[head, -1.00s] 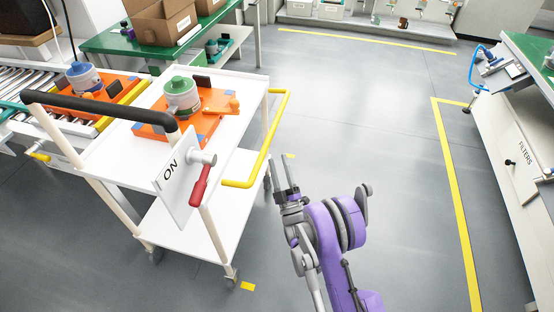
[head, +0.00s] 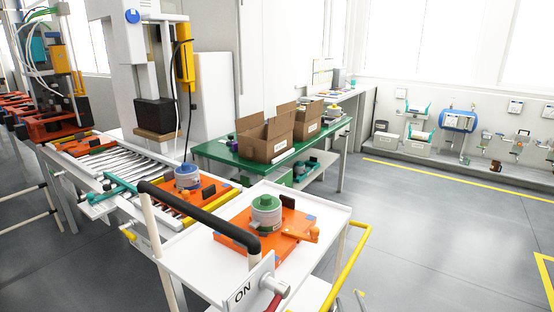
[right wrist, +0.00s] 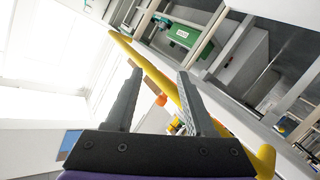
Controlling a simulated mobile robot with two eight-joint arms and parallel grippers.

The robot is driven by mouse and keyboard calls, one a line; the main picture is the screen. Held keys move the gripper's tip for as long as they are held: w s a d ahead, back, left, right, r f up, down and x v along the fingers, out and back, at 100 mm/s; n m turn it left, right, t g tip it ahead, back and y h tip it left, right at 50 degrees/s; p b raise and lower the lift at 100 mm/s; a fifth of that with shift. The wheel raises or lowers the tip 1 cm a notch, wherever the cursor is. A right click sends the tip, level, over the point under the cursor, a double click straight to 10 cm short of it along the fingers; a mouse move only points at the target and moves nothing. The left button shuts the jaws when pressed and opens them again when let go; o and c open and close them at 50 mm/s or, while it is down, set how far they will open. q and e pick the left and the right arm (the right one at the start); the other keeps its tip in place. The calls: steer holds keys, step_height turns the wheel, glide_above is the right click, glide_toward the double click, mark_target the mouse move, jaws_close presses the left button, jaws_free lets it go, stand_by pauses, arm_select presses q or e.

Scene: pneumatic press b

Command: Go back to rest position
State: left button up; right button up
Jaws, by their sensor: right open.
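My right gripper (right wrist: 159,72) is open in the right wrist view, with its two dark fingers apart and nothing between them. A yellow bar (right wrist: 185,90) shows behind and between the fingers. In the head view only a small grey tip of the right gripper (head: 361,298) shows at the bottom edge, right of the cart's yellow handle (head: 350,265). The rest of that arm is out of frame. My left gripper is not in view.
A white cart (head: 190,250) carries an orange fixture (head: 232,236) with a green-capped part (head: 266,208). Behind it are a roller conveyor (head: 100,165), a press (head: 153,112) and a green table (head: 225,152) with boxes. Open floor (head: 430,235) lies to the right.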

steer(key=s+a+f+m+g, duration=0.15)
steer(key=s+g, duration=0.25)
steer(key=s, duration=0.7)
steer(key=s+f+m+g, duration=0.2)
steer(key=s+g, duration=0.2)
steer(key=s, duration=0.7)
steer(key=s+a+f+m+g, duration=0.1)
steer(key=s+f+m+g, duration=0.15)
steer(key=s, duration=0.95)
arm_select(q)
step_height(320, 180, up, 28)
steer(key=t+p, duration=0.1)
steer(key=p, duration=2.4)
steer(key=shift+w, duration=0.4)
arm_select(e)
step_height(320, 180, up, 28)
steer(key=w+n, duration=0.1)
steer(key=shift+w+d+r+y, duration=0.2)
steer(key=shift+d+r+y, duration=0.05)
steer(key=shift+d+y, duration=0.05)
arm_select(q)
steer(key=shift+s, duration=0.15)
arm_select(e)
steer(key=shift+s, duration=0.15)
